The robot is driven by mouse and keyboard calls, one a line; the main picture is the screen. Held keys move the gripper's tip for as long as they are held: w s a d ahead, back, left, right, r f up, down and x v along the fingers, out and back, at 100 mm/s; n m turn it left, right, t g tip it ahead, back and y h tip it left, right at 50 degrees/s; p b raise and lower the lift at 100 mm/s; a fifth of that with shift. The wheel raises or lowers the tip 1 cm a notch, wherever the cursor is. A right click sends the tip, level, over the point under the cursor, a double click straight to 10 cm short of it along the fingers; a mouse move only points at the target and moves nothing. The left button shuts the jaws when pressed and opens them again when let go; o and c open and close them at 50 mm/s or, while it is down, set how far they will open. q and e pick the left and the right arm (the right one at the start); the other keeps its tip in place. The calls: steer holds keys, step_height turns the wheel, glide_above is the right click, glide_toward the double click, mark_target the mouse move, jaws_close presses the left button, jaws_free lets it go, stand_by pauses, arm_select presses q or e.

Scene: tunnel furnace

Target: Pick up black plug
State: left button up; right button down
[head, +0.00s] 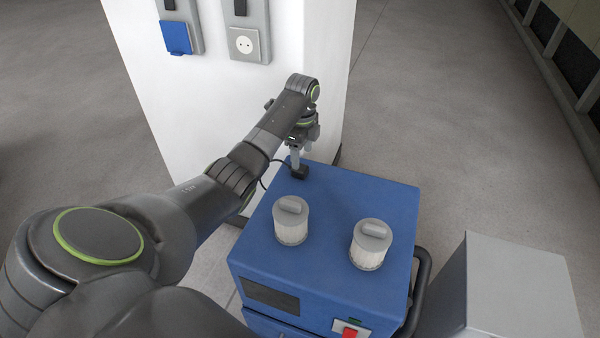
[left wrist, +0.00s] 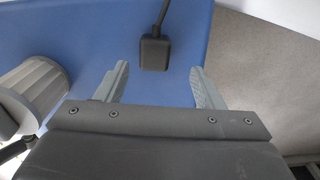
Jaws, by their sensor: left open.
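The black plug (head: 299,173) lies on the blue top of the cart near its far left edge, with a black cable running off to the left. In the left wrist view the plug (left wrist: 154,54) lies on the blue surface, ahead of and between the two fingertips, and its cable leads up and out of the picture. My left gripper (head: 299,160) points down just over the plug in the head view. In the left wrist view its fingers (left wrist: 160,80) are apart with nothing between them. My right gripper is not in view.
A white pillar (head: 230,90) with a socket (head: 244,43) and a blue-covered outlet (head: 176,38) rises behind. A grey box (head: 520,285) stands at right.

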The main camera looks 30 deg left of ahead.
mark_target(300, 171)
arm_select(q)
steer(key=f, duration=0.5)
steer(key=shift+s+f, duration=0.3)
steer(key=shift+s, duration=0.1)
steer(key=c, duration=1.1)
